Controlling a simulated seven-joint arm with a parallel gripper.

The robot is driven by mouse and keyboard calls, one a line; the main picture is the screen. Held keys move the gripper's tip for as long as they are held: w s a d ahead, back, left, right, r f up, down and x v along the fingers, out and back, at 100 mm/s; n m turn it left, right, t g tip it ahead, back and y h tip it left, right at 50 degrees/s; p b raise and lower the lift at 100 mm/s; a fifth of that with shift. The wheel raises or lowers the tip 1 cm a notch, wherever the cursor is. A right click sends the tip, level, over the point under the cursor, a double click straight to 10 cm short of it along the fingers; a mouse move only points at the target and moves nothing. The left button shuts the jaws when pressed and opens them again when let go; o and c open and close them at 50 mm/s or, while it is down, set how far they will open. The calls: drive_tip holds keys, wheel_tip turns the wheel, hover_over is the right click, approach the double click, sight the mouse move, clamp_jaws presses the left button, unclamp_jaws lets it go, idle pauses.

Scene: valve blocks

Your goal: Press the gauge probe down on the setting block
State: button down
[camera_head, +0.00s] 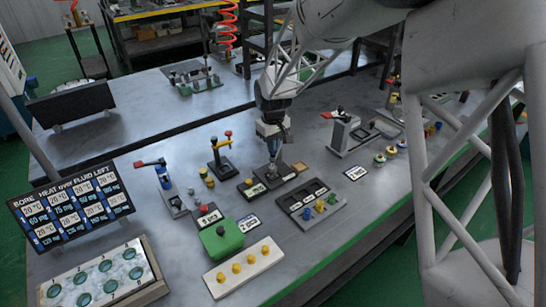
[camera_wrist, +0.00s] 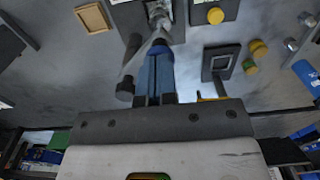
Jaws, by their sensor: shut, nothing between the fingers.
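My gripper (camera_head: 273,158) points down over a dark labelled plate (camera_head: 277,177) in the middle of the bench. Its fingers are shut with nothing between them. In the wrist view the narrow shut fingers (camera_wrist: 158,44) reach toward a small grey metal part (camera_wrist: 159,10) on a dark base (camera_wrist: 126,20). This part may be the gauge probe or the setting block; I cannot tell which. The fingertips overlap it in the picture, and I cannot tell whether they touch it. In the head view the gripper hides most of that spot.
A tan square piece (camera_head: 300,167) lies right of the plate. A red-topped stand (camera_head: 221,160) is at left, a slotted black tray (camera_head: 309,199) in front, and a green block (camera_head: 221,238) nearer. A red-handled clamp (camera_head: 344,130) stands at right. Bare bench lies behind.

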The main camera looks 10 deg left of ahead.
drive_tip(key=shift+r, duration=1.6)
idle(0.4)
